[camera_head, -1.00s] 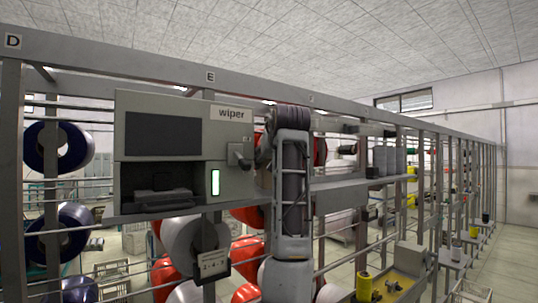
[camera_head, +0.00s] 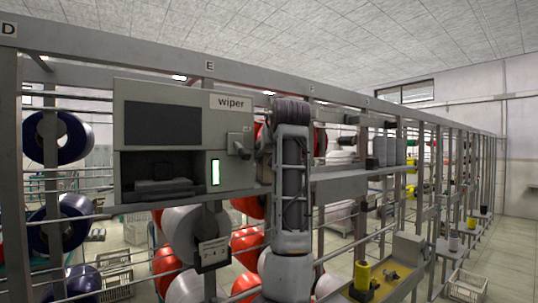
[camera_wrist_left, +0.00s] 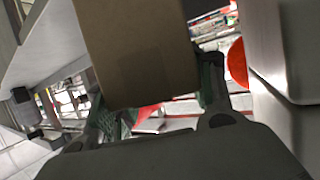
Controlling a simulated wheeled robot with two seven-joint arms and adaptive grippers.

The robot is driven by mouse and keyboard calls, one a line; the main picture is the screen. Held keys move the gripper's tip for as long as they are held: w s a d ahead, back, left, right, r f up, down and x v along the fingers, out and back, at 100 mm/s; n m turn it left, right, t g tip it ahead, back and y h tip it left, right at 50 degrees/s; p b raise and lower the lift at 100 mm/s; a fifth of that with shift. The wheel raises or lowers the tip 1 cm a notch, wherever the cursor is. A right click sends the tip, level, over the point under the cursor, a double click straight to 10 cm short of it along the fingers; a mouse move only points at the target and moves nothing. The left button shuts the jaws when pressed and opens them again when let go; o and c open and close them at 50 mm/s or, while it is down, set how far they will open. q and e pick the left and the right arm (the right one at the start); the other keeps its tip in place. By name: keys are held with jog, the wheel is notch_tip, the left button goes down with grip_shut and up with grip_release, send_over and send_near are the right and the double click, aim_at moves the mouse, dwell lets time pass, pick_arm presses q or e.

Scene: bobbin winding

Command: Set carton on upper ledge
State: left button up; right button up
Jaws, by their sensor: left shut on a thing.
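The carton (camera_wrist_left: 135,45) is plain brown and fills the upper middle of the left wrist view. My left gripper (camera_wrist_left: 160,104) is shut on it, with a finger at each side of its near end. In the head view my left arm stands upright in front of the rack and hides the carton and the gripper's fingers. A grey ledge (camera_head: 352,187) runs along the rack just right of my arm. A pale flat surface (camera_wrist_left: 75,38) lies left of the carton in the wrist view; I cannot tell whether it is this ledge. My right gripper is out of view.
The grey wiper unit (camera_head: 180,135) stands left of my arm. Red and white bobbins (camera_head: 249,250) hang below. A yellow spool (camera_head: 362,274) stands on a lower tray.

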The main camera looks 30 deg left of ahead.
pick_arm(q)
jog(key=shift+f, duration=0.3)
jog(key=o, duration=1.2)
jog(key=shift+r, duration=5)
